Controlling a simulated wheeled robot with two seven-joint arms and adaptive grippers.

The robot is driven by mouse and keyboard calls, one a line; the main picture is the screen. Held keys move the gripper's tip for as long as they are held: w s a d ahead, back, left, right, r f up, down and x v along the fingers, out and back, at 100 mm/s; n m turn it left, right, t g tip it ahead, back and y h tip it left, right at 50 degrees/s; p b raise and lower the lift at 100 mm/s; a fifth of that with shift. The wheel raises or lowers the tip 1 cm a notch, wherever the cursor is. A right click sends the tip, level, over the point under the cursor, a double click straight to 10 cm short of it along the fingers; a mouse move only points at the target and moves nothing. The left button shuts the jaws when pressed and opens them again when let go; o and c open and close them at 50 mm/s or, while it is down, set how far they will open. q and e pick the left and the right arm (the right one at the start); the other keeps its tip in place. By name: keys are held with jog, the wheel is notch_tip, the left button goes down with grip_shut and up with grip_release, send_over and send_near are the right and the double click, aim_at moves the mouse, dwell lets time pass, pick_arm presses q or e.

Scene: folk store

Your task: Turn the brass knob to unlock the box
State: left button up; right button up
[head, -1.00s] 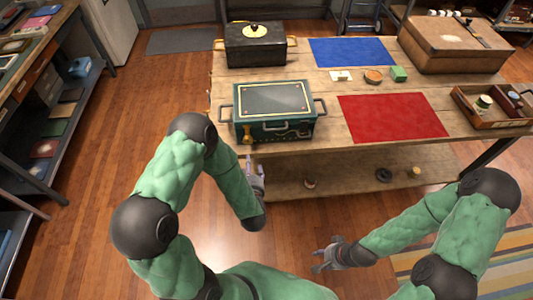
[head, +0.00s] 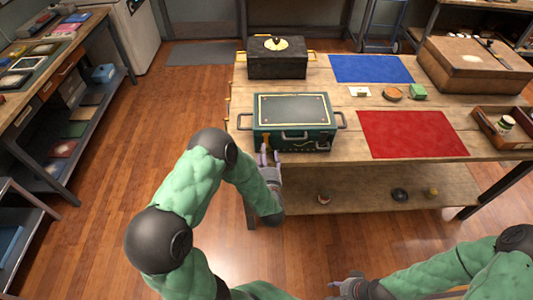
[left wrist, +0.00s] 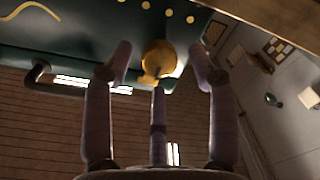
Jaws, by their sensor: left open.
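The dark green box (head: 293,108) with gold trim stands near the left front of the wooden table. Its brass knob (left wrist: 157,58) shows on the box front in the left wrist view. In the head view the knob is mostly hidden by my left gripper (head: 269,157), which is at the box's lower left front. In the left wrist view my left gripper (left wrist: 160,72) is open, with its purple-grey fingers spread on either side of the knob. I cannot tell whether any finger touches it. My right gripper (head: 340,286) is low at the bottom edge, away from the table.
A black box (head: 278,62) with brass handles stands behind the green box. A red mat (head: 412,134) and a blue mat (head: 371,69) lie to the right. A brown case (head: 477,66) and a wooden tray (head: 490,132) are at the far right. A lower shelf (head: 370,195) runs under the tabletop.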

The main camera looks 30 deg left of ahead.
pick_arm(q)
jog(key=shift+x, duration=0.95)
jog(key=c, duration=1.1)
jog(key=shift+c, duration=0.2)
